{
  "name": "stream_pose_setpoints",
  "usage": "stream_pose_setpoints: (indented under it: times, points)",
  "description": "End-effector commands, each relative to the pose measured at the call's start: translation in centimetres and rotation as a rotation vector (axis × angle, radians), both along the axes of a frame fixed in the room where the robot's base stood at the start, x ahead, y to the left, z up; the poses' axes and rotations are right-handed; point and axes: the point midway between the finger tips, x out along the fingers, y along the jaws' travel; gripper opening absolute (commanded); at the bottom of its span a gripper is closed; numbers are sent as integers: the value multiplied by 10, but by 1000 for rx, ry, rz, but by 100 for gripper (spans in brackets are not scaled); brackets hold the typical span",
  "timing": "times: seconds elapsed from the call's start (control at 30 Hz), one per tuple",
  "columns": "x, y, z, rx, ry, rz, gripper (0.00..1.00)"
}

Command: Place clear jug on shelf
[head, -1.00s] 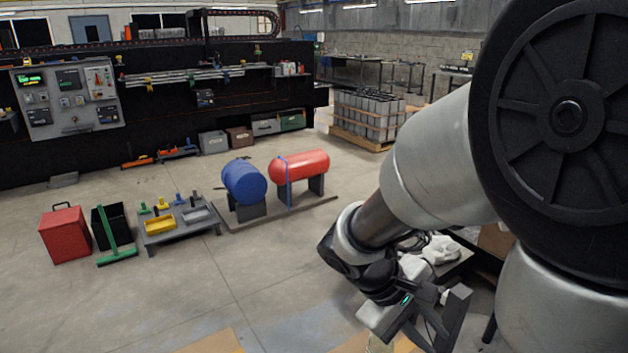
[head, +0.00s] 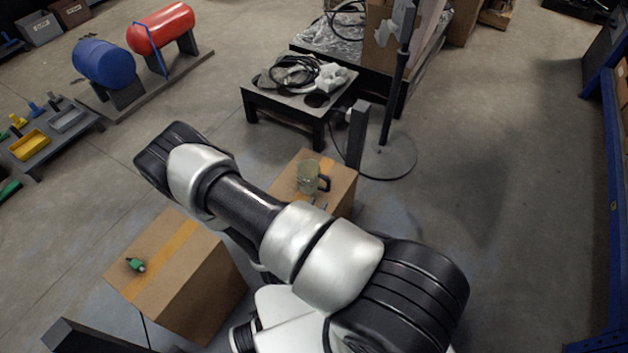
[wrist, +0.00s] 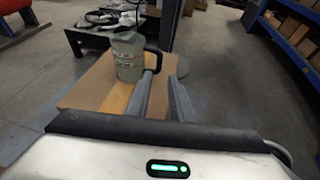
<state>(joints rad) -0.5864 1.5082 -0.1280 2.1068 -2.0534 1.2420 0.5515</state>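The clear jug (head: 307,178), greenish and see-through with a dark handle, stands upright on a cardboard box (head: 286,186) in the head view. In the wrist view the jug (wrist: 128,60) is just beyond my gripper (wrist: 162,78), its handle to the right. The two grey fingers are apart with nothing between them. The fingertips are near the handle; I cannot tell whether they touch it. In the head view my arm hides most of the gripper. A blue shelf rack (head: 606,205) stands at the far right; boxes show on it in the wrist view (wrist: 262,22).
A second cardboard box (head: 150,275) with a small green item on top stands at lower left. A low table (head: 290,103) with black cable is behind the jug. A pole stand (head: 392,95) is right of it. Open floor (head: 500,180) lies toward the rack.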

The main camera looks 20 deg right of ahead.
Motion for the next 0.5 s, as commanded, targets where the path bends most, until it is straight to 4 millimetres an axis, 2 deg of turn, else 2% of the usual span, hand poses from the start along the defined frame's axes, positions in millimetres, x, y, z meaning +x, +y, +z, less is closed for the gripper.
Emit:
stream_pose_setpoints:
  times: [0.17, 0.5]
  points:
    - [11, -12, -14, -3, 9, 14, 21]
    - [62, -56, -42, -2, 8, 12, 21]
